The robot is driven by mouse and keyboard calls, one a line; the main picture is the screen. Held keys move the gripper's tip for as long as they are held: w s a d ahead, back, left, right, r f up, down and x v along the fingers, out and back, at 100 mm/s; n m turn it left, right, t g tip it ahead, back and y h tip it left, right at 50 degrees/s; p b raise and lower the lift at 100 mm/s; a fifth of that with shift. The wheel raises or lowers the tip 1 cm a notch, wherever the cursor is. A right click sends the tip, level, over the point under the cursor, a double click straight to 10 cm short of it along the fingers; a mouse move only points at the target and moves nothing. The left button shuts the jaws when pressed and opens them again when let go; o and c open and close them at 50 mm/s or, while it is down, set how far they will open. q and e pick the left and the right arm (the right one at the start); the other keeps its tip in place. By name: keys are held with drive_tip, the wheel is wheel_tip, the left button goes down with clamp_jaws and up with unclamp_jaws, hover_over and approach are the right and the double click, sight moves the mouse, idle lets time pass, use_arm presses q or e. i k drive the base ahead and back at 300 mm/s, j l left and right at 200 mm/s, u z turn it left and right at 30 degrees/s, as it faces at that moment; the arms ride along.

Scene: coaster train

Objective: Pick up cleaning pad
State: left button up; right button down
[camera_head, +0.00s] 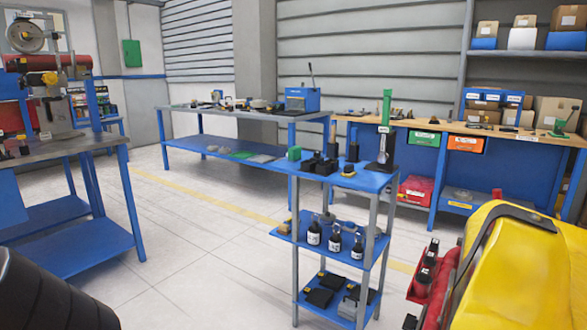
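I cannot single out the cleaning pad for sure. Flat green and grey pad-like pieces (242,154) lie on the lower shelf of the long blue bench (225,143) at the back. A small blue three-tier stand (365,181) is in the middle. Its top holds black blocks (318,166), a green upright tool (386,108) and a small green block (294,153). Its middle shelf holds dark bottles with white labels (335,241) and small grey-blue items too small to tell. Its bottom shelf holds black boxes (320,297). Neither of my grippers is in view.
A yellow rounded body (530,275) with red parts fills the lower right. A workbench with a machine (60,150) stands at left. A wooden-topped bench with bins (465,144) stands at back right. Tiled floor (195,265) is clear between the left bench and the stand.

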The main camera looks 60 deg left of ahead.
sight(349, 171)
drive_tip(key=u, duration=1.3)
